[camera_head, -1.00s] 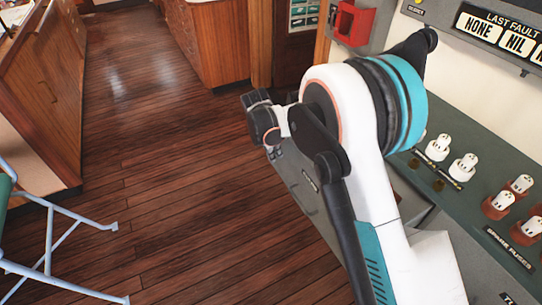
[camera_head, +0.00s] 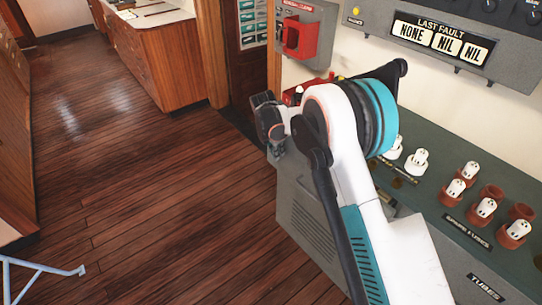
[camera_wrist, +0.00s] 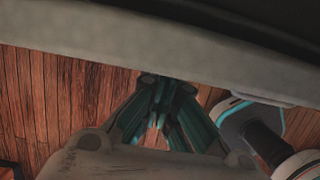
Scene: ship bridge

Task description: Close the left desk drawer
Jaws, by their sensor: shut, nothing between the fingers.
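I cannot make out an open drawer in either view, and I cannot tell which furniture holds the left desk drawer. A wooden desk-like cabinet (camera_head: 165,62) with a pale top stands at the back left of the head view. In the wrist view my gripper (camera_wrist: 160,122) shows as teal fingers brought together, shut and empty, with wooden floor behind them. A pale grey edge (camera_wrist: 150,42) crosses the wrist view above the fingers; I cannot tell what it belongs to.
A grey-green console (camera_head: 305,222) with several white fuses stands close on the right, beside my arm. A red box (camera_head: 303,37) hangs on the wall above. Another wooden cabinet (camera_head: 14,130) lines the left edge. A pale blue metal frame (camera_head: 40,268) stands lower left. Wooden floor (camera_head: 150,170) between is clear.

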